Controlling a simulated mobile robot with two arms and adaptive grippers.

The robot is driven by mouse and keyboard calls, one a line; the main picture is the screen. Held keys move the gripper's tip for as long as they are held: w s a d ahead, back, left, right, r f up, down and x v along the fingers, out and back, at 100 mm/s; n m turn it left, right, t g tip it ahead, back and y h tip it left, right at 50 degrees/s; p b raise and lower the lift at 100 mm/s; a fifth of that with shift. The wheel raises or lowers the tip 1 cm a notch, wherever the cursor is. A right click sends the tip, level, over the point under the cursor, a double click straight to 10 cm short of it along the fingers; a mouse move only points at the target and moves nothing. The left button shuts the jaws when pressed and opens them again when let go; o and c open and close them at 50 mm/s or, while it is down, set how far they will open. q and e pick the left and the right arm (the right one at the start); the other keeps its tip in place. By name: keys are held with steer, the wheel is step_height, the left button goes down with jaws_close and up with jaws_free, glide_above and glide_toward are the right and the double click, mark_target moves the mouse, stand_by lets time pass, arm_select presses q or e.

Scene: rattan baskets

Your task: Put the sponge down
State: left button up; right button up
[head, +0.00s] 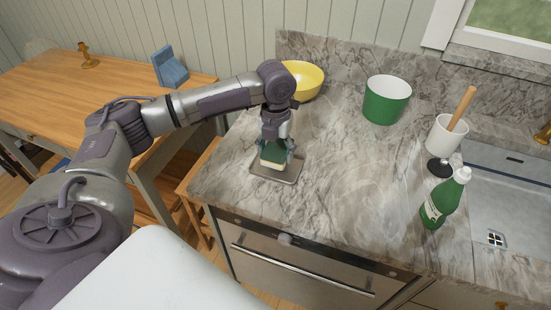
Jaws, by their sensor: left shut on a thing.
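My left gripper (276,147) points down over the left part of the marble counter and is shut on the sponge (273,155). The sponge has a green upper part and a pale lower part. It sits over a small grey tray (289,179) that lies on the counter near its left front edge. I cannot tell whether the sponge touches the tray, since the gripper covers part of both. My right gripper does not show.
On the marble counter (330,190), a yellow bowl (306,80) and a green pot (384,106) stand behind. A white container (441,138) with a wooden handle, a green bottle (440,203) and the sink (510,200) are to the right. The counter's middle is clear.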

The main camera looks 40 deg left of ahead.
mark_target(275, 151)
arm_select(q)
step_height(275, 151, down, 4)
steer(key=shift+r+p, duration=0.1)
steer(key=shift+p, duration=0.3)
steer(key=o, duration=1.1)
step_height(275, 151, up, 12)
steer(key=shift+r+b, duration=0.1)
steer(key=shift+b, duration=0.95)
